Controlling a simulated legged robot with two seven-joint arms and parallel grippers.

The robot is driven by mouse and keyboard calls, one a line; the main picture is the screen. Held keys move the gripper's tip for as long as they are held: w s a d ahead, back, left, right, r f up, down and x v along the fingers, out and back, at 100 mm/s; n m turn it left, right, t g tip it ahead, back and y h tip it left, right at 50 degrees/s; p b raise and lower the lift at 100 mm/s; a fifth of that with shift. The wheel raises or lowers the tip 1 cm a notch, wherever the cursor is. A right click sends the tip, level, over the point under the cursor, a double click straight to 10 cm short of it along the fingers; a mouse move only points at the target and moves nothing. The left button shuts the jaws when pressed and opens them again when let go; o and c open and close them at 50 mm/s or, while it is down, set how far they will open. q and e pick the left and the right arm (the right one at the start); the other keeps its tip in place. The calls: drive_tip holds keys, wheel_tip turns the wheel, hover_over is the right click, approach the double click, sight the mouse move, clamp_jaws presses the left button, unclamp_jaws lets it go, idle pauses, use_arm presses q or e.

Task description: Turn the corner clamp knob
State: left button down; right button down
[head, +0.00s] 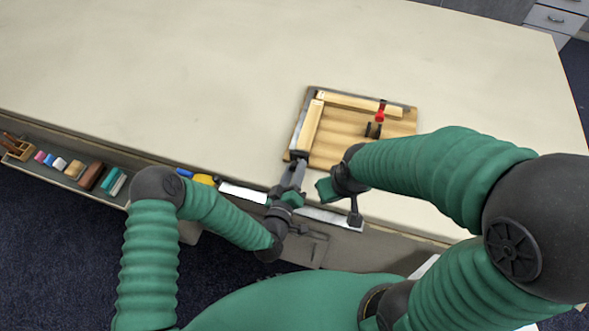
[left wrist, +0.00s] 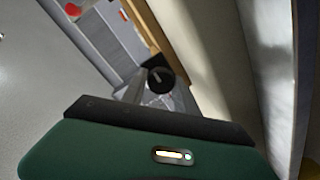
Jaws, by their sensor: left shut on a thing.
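A wooden board (head: 345,146) with pale wood strips (head: 311,126) meeting at a corner lies at the table's front edge. A grey metal bar runs along its left side. A black round knob with a light mark (left wrist: 160,80) shows in the left wrist view. My left gripper (head: 298,162) is at the board's near left corner, shut on the knob; the fingers largely hide the contact. My right gripper (head: 328,188) is just to the right, near the table edge; its jaws are unclear.
A red clamp part (head: 380,111) and black knobs (head: 373,130) sit on the board's right side. A tray (head: 70,178) with blocks and colored items runs along the front left edge.

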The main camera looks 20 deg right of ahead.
use_arm(q)
drive_tip(key=m, duration=0.3)
drive_tip(key=shift+s+f+y, duration=0.2)
drive_tip(key=shift+f+y, duration=0.1)
drive_tip(key=shift+f, duration=0.1)
drive_tip(key=shift+m+t+b, duration=0.3)
drive_tip(key=shift+m+b, duration=0.25)
drive_tip(key=shift+m, duration=1.25)
drive_tip(key=c, duration=1.3)
unclamp_jaws()
drive_tip(key=shift+o, duration=0.3)
drive_tip(key=shift+w+r, duration=0.1)
drive_tip(key=shift+w, duration=0.05)
drive_tip(key=shift+r, duration=0.1)
